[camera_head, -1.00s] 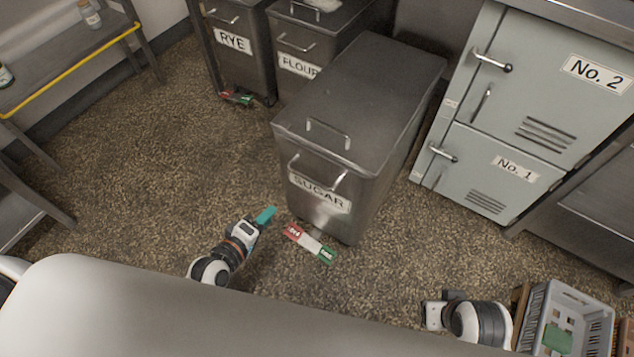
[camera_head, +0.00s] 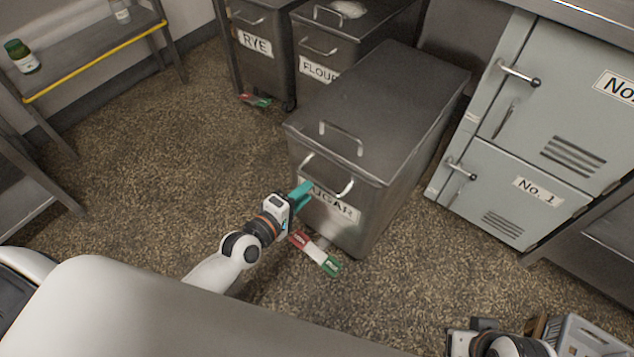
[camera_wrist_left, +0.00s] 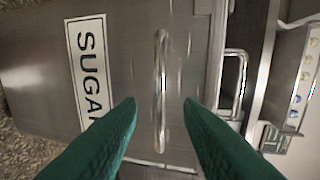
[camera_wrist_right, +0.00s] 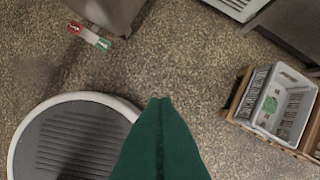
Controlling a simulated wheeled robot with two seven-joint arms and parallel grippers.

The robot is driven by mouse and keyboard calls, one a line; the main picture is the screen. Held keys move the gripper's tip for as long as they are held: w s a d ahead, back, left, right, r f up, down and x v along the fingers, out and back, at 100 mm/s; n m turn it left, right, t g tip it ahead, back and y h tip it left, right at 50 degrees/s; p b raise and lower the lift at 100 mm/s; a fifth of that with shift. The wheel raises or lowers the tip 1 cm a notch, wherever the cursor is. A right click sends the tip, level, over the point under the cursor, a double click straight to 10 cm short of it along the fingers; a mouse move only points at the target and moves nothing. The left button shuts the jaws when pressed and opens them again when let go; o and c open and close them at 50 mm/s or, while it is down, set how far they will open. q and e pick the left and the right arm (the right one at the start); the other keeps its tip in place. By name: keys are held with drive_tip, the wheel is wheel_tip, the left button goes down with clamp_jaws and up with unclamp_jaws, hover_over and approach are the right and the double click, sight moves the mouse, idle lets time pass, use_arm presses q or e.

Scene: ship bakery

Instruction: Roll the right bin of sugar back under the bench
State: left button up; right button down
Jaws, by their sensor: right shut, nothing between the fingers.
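The grey metal sugar bin (camera_head: 385,110) stands out on the floor, in front of the bench line, with its lid shut. Its SUGAR label (camera_wrist_left: 88,68) and front bar handle (camera_wrist_left: 161,90) face my left gripper (camera_head: 306,194). In the left wrist view the teal fingers are open, one on each side of the handle, with the tips close to it; I cannot tell whether they touch. A red, white and green pedal (camera_head: 316,253) sticks out at the bin's foot. My right gripper (camera_wrist_right: 160,100) is shut and empty over the floor, away from the bin.
The RYE bin (camera_head: 258,48) and FLOUR bin (camera_head: 325,52) stand behind to the left. Pale lockers (camera_head: 500,185) stand close on the right. A grey crate (camera_head: 580,337) is at the lower right. A shelf (camera_head: 90,50) is at the left. Floor between shelf and bin is clear.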

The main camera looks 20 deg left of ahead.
sight(315, 184)
use_arm(q)
drive_tip(key=shift+b+x, duration=0.55)
drive_tip(key=shift+x, duration=2.4)
drive_tip(key=shift+c, duration=0.5)
clamp_jaws()
